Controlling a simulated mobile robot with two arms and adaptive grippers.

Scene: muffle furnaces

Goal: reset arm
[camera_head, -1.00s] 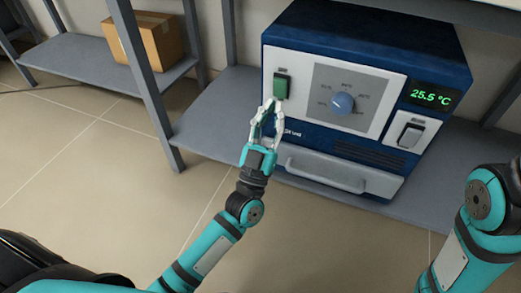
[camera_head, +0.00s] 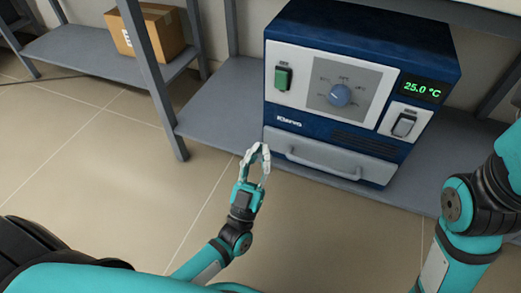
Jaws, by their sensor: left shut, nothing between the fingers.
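My left gripper (camera_head: 257,150) is shut and empty, its pale fingertips together. It is in front of the shelf edge, below and left of the furnace front, apart from it. The blue muffle furnace (camera_head: 360,40) stands on the shelf with a green switch (camera_head: 283,77), a blue dial (camera_head: 340,95), a display (camera_head: 421,90) reading 25.0 °C and a grey-white switch (camera_head: 404,124). Its drawer-like door with a handle (camera_head: 323,162) is closed. My right arm shows at the right edge; its gripper is out of the picture.
The grey shelf (camera_head: 215,110) has bare room left of the furnace, with an upright post (camera_head: 150,75) at its left. A cardboard box (camera_head: 160,32) sits on another shelf at upper left. The tiled floor (camera_head: 110,175) in front is clear.

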